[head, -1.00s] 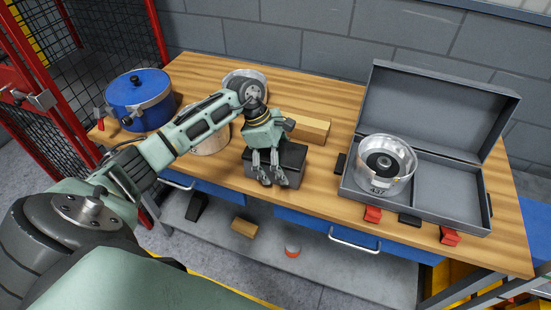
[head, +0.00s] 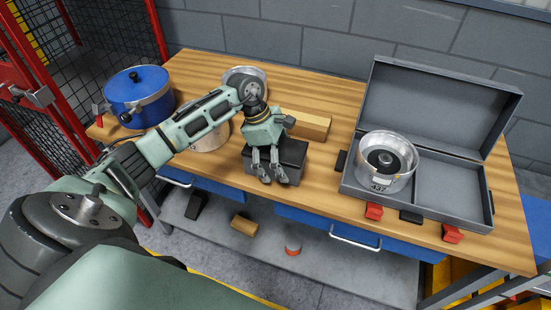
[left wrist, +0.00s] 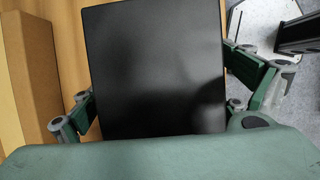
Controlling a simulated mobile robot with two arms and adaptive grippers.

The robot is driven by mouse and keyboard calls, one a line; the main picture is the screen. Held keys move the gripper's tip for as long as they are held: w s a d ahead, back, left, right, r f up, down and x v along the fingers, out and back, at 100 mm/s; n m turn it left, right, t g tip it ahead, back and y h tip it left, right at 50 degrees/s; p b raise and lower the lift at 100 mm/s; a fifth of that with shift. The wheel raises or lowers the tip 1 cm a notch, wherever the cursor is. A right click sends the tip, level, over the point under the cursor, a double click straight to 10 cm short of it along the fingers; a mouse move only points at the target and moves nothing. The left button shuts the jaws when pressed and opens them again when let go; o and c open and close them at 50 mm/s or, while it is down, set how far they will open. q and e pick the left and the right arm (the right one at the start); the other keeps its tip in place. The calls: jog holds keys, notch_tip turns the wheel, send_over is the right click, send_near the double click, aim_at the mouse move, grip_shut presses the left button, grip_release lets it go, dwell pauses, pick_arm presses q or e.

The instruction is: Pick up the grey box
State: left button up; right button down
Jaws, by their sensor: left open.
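A dark grey box (head: 294,152) sits near the front edge of the wooden table in the head view. Its flat top fills the middle of the left wrist view (left wrist: 155,65). My left gripper (head: 273,178) points down at the box and partly covers it in the head view. In the left wrist view the open left gripper (left wrist: 150,115) has its fingers apart, one to each side of the box. I cannot tell whether they touch it. My right gripper is not in view.
A tan block (head: 309,126) lies close behind the box. A blue pot (head: 135,95) and silver round containers (head: 209,139) stand to the left. An open grey case (head: 455,190) at right holds a silver part (head: 383,172). A red mesh fence (head: 70,100) stands left.

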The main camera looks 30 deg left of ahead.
pick_arm(q)
jog(key=shift+c, duration=0.5)
jog(key=c, duration=1.4)
jog(key=shift+s, duration=0.1)
